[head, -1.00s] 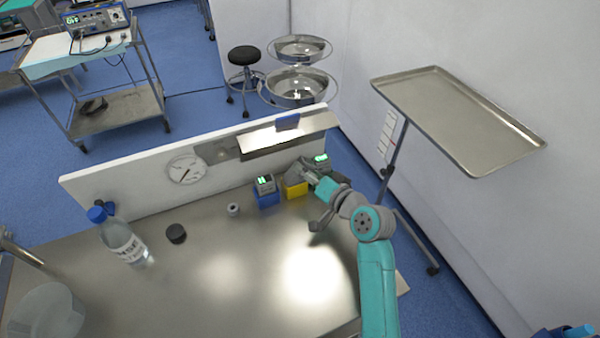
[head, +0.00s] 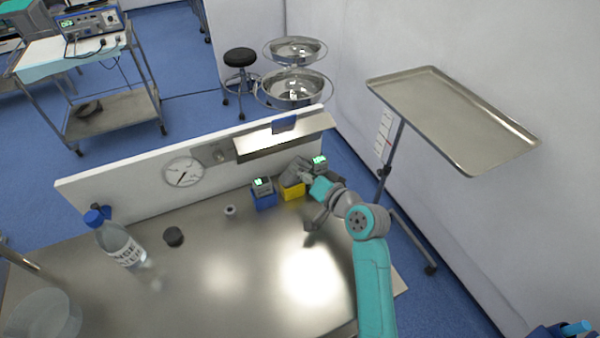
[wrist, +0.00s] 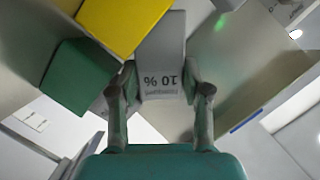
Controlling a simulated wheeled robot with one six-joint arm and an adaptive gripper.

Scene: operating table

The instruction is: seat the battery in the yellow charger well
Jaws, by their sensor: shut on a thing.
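My gripper (head: 298,174) is at the yellow charger (head: 291,193), next to the back panel, and covers much of its top. In the wrist view my gripper (wrist: 160,88) has its two fingers closed on either side of a grey battery (wrist: 162,65) marked "10 %". The battery's far end meets the edge of the yellow charger (wrist: 125,20) in that view. I cannot tell whether it is inside the well or just above or beside it. In the head view the held battery is hard to tell from the gripper.
A blue charger (head: 264,201) with a lit battery (head: 262,186) stands just left. Another green-lit unit (head: 319,163) is close on the right. A green block (wrist: 75,75) is beside the fingers. A small cylinder (head: 230,211), black puck (head: 173,236) and bottle (head: 118,242) stand left.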

